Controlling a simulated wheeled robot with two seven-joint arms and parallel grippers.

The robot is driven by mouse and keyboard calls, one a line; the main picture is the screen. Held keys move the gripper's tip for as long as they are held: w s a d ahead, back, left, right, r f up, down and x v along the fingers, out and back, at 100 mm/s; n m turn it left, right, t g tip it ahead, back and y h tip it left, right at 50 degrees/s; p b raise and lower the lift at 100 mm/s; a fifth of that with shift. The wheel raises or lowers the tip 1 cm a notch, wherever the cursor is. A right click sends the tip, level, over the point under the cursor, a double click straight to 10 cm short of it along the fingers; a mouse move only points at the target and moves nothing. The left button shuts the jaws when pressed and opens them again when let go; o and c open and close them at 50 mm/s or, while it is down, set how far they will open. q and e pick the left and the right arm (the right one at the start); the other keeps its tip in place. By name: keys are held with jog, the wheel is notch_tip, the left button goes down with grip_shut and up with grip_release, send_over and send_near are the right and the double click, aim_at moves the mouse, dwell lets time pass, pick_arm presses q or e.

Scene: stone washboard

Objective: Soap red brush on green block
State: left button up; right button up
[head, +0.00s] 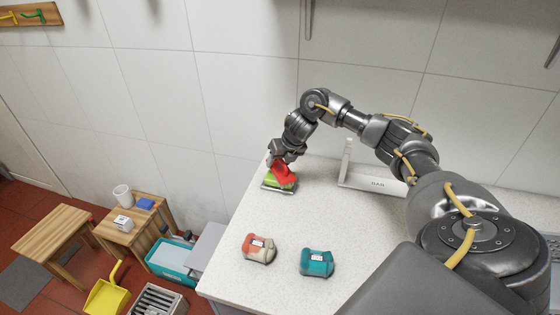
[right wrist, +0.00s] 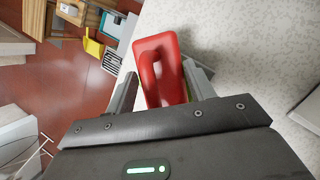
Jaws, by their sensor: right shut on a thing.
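The red brush (head: 283,172) is at the far left end of the pale counter, in my right gripper (head: 281,160). The green block (head: 271,183) lies under and beside the brush on a small dark-edged base; I cannot tell whether the bristles touch it. In the right wrist view the red brush handle (right wrist: 151,72) stands between the two fingers of my right gripper (right wrist: 158,90), and only a sliver of green shows beside it. My left gripper is not in view.
A white stand (head: 372,180) is right of the brush. Wooden stools (head: 52,232), a teal bin (head: 170,258) and a yellow dustpan (head: 104,298) are on the floor to the left.

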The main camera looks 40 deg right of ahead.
dwell(0.5)
notch_tip(320, 180, up, 7)
jog(key=p, duration=0.6)
jog(key=shift+a, duration=0.1)
dwell(0.7)
